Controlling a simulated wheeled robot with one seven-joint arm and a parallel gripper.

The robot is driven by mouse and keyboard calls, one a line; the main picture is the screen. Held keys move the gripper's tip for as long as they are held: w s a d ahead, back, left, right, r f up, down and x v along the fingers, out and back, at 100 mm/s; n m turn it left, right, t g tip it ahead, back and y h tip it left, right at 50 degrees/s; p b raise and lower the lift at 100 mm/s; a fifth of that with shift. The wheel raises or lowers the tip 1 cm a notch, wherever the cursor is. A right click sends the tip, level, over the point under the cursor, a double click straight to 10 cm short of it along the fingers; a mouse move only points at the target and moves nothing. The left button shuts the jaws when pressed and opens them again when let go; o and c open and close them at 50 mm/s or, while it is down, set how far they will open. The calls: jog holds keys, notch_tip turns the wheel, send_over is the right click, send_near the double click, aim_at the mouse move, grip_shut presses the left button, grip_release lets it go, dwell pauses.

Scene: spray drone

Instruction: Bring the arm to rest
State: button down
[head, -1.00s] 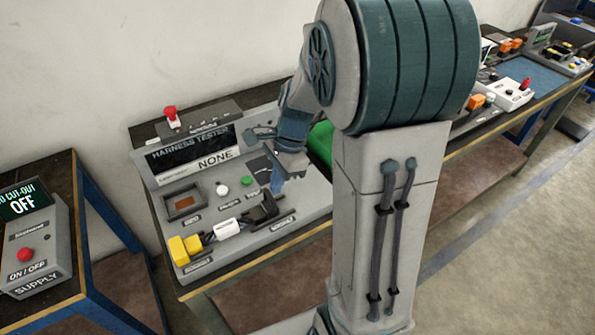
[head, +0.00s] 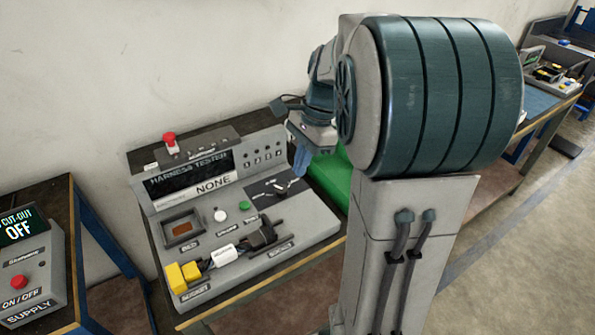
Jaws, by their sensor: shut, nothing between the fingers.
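My gripper (head: 303,158) shows in the head view above the right part of the harness tester, with its bluish fingers shut, empty and pointing down. It is apart from the tester panel and close to the black rotary selector. My arm's large upper joint and column fill the right middle of the view and hide part of the bench behind. The harness tester (head: 205,235) stands on the bench; its display reads NONE. A harness with a yellow connector (head: 184,275), a white label and a black connector (head: 262,236) lies across its front.
A supply box (head: 35,255) reading OFF, with a red button, stands on a separate table at left. Another bench station (head: 555,75) is at far right.

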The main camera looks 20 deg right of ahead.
dwell(0.4)
jog(key=s+a+n+t+h, duration=0.1)
jog(key=s+a+n, duration=0.2)
jog(key=s+n, duration=0.4)
jog(key=s+a+f+n+t+h, duration=0.1)
jog(key=s+a+n+t+h, duration=0.1)
jog(key=s+n, duration=0.5)
jog(key=shift+a+n+t, duration=0.3)
jog(key=shift+a+n, duration=0.5)
jog(key=shift+n, duration=0.4)
